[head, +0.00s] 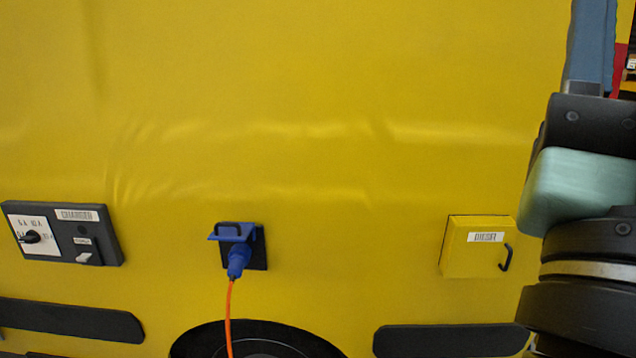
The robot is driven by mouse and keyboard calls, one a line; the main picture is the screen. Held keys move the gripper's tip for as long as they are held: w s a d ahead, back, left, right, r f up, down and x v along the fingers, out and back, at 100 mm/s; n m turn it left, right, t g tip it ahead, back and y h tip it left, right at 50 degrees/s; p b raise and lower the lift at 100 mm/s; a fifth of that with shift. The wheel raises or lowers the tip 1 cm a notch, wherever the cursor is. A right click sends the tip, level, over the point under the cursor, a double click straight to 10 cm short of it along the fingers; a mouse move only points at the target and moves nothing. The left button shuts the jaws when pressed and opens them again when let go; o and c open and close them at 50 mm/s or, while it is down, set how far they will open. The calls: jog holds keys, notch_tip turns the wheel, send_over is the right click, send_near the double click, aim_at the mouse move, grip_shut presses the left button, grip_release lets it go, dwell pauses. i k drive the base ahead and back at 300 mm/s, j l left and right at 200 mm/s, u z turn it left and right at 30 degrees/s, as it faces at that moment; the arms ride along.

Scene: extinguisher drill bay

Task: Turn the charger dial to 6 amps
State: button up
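The charger panel (85,232) is a dark grey box on the yellow wall at the far left of the head view, with a white label strip on top. Its dial (32,238) is a black knob on a white plate with amp markings, too small to read surely. I cannot tell which marking the knob points to. A small light switch or lever (84,257) sits at the panel's lower right. My gripper is not in view; only links of my arm show at the right edge, far from the dial.
A blue plug (238,260) with an orange cable (229,315) sits in a socket right of the panel. A yellow diesel box (466,252) with a black handle is farther right. Dark bumper strips (70,320) and a wheel (258,342) are below.

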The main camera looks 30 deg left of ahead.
aim_at(32, 237)
jog(key=u, duration=0.85)
jog(key=i+l+u, duration=0.1)
jog(key=u, duration=0.3)
jog(key=l+u, duration=0.1)
jog(key=u, duration=0.75)
jog(key=l+u, duration=0.1)
jog(key=u, duration=0.35)
